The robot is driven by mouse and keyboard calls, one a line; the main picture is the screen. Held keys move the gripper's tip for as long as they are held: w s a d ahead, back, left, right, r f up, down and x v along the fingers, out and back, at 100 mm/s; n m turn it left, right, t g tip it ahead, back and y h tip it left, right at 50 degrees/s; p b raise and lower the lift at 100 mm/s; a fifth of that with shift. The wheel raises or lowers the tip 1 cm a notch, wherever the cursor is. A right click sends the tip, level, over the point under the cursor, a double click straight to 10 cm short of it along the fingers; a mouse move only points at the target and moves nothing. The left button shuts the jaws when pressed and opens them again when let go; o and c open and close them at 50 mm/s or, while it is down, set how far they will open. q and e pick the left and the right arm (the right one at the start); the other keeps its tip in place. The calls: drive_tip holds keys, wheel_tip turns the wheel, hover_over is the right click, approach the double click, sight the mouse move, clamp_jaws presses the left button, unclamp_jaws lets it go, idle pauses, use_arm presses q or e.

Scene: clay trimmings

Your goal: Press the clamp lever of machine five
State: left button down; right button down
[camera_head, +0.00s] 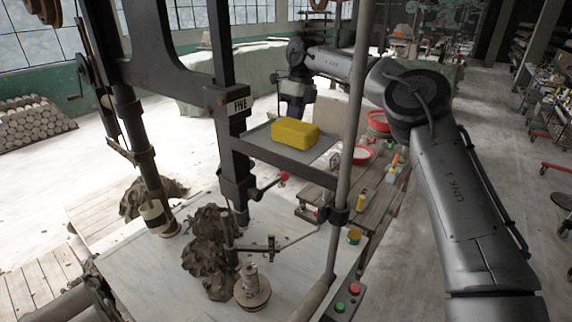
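Machine five is a dark metal frame with a plate reading FIVE (239,105) on its upright. A short lever with a red knob (283,176) sticks out to the right of the upright, below the tray; I cannot tell for sure that it is the clamp lever. My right arm comes in from the right and bends down behind the frame. Its wrist end (295,92) is above and behind the tray, apart from the red knob. The fingertips are not clear there. My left gripper is not in view.
A yellow block (295,132) lies on the machine's tray (262,143). Dark clay lumps (207,250) and a small round stand (252,290) are on the pale machine table. A post (347,150) rises on the right, near a red and green button box (346,300). A wooden bench (375,198) holds bowls.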

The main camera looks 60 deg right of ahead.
sight(272, 185)
drive_tip(key=p+x, duration=0.3)
drive_tip(key=x, duration=1.1)
idle(0.3)
drive_tip(key=shift+d, duration=0.1)
